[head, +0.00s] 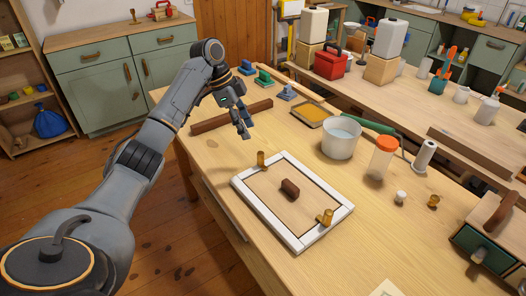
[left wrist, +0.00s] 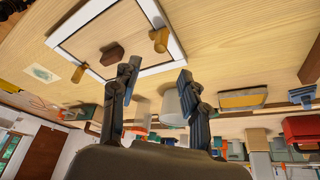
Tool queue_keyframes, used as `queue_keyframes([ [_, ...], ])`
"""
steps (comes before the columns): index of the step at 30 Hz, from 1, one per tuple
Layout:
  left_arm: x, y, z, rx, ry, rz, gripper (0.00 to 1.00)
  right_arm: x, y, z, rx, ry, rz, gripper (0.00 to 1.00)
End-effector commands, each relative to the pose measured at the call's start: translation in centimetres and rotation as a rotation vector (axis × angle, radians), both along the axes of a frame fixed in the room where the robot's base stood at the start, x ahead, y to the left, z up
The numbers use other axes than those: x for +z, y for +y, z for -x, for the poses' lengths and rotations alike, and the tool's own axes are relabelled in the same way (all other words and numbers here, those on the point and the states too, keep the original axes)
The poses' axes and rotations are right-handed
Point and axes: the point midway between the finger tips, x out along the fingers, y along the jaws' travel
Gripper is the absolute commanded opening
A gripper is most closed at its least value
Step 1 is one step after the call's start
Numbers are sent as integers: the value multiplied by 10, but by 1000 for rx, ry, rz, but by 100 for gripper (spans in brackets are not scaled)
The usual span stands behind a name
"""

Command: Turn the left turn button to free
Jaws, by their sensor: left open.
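A white frame (head: 243,190) with a wooden panel (head: 263,186) lies on the workbench. A brown block (head: 290,189) sits at the panel's middle. The left turn button (head: 261,159), brass-coloured, stands at the frame's far-left side. A second turn button (head: 325,217) is at the near-right side. My left gripper (head: 244,130) is open and empty, above the bench beyond the left button and apart from it. In the left wrist view the gripper (left wrist: 156,70) has its fingers spread, with the left button (left wrist: 158,40) past the tips. Which way the button points is hard to tell.
A brown wooden bar (head: 231,117) lies by the gripper. The bench left of the frame is clear.

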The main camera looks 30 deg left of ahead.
Motion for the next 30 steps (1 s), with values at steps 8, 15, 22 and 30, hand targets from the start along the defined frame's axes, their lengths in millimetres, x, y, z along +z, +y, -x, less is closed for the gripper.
queue_keyframes([
  [8, -57, -22, -9, -1, 4, 1, 45, 2, 8, 36, 1, 53, -7, 40],
  [15, -92, -35, -16, 1, 3, 0, 45, 5, 9, 10, 1, 14, -10, 40],
  [22, -105, -39, -19, 2, 2, -1, 45, 6, 6, 4, 1, 5, -7, 40],
  [30, -105, -39, -19, 2, 0, -1, 39, 5, 1, 16, 0, 23, 0, 40],
])
